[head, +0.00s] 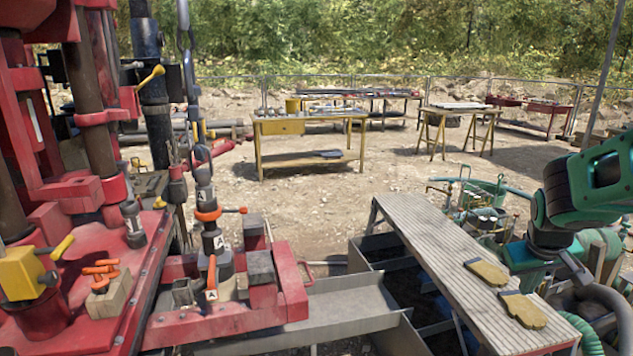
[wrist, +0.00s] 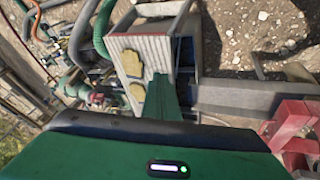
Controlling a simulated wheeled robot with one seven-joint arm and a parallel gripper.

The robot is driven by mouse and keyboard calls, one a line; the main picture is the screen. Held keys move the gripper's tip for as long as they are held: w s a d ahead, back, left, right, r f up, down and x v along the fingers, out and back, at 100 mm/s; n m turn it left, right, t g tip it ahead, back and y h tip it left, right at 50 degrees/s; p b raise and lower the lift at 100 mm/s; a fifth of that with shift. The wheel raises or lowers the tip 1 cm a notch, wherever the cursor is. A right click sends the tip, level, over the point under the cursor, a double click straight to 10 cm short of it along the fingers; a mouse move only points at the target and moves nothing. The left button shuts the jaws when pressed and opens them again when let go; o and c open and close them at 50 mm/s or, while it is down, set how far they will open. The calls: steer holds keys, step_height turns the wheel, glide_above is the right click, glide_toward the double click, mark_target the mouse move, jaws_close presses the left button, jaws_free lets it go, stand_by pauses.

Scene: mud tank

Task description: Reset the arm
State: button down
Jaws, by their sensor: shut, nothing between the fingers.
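My arm (head: 590,195), green and black, reaches in at the right edge of the head view, above and beside the ribbed grey board. In the wrist view my gripper (wrist: 162,82) shows as green fingers closed together, with nothing between them. The fingers appear in front of the ribbed board (wrist: 115,50), apart from the gloves. I cannot tell their height above the board.
Two yellow gloves (head: 487,272) (head: 523,309) lie on the ribbed board (head: 425,225) over the open mud tank (head: 345,300). Red rig machinery (head: 80,270) fills the left. Hoses and green tubs (head: 485,195) crowd the right. A yellow workbench (head: 275,160) stands farther back on open ground.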

steer(key=s+a+m+g+y, duration=0.1)
steer(key=s+a+m+g, duration=0.1)
steer(key=s, duration=1)
steer(key=s+a+r+m+g+y, duration=0.1)
steer(key=s+a+m+g+y, duration=0.1)
steer(key=s, duration=1.1)
steer(key=shift+s+a+r+m+y, duration=0.15)
steer(key=shift+s+a+m+y, duration=0.15)
steer(key=shift+a+m, duration=0.55)
